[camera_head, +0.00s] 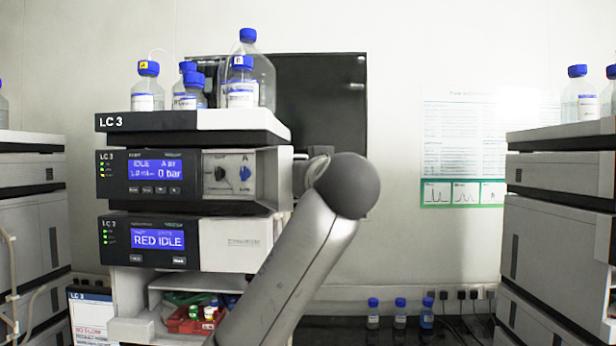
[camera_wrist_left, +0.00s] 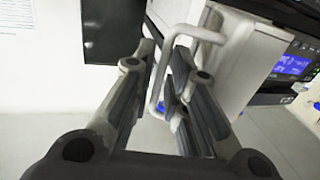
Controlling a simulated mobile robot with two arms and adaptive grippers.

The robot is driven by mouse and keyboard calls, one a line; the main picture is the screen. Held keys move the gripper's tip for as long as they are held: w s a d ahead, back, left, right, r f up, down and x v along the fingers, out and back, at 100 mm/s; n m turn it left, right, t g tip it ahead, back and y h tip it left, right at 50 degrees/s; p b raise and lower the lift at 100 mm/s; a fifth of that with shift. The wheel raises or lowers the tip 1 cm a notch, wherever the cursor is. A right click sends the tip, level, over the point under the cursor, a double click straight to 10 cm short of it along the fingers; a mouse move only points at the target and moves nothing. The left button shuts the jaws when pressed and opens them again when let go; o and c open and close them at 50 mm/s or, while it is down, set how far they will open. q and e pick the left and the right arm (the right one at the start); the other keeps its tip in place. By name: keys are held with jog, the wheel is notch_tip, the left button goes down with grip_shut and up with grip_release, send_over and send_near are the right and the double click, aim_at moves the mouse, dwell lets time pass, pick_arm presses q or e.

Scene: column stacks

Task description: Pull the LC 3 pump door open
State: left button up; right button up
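The LC 3 stack stands at the left in the head view. Its pump module (camera_head: 148,176) has a blue display reading IDLE and 0 bar. A front section with knobs (camera_head: 229,174) is to the right of the display. In the left wrist view, a pale bent handle (camera_wrist_left: 198,34) sticks out from a light panel (camera_wrist_left: 250,62). My left gripper (camera_wrist_left: 163,62) is open, with the handle's bar between its fingers; I cannot tell whether they touch it. In the head view, my arm covers the area right of the stack and mostly hides this gripper. My right gripper is not in view.
Blue-capped bottles (camera_head: 240,88) stand on top of the stack. A module reading RED IDLE (camera_head: 158,240) sits below the pump. A dark screen (camera_head: 325,100) is behind. Another stack (camera_head: 560,200) stands at the right, with small bottles (camera_head: 400,312) on the bench between.

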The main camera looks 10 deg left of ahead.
pick_arm(q)
jog(key=v, duration=1.2)
jog(key=shift+w+f, duration=0.1)
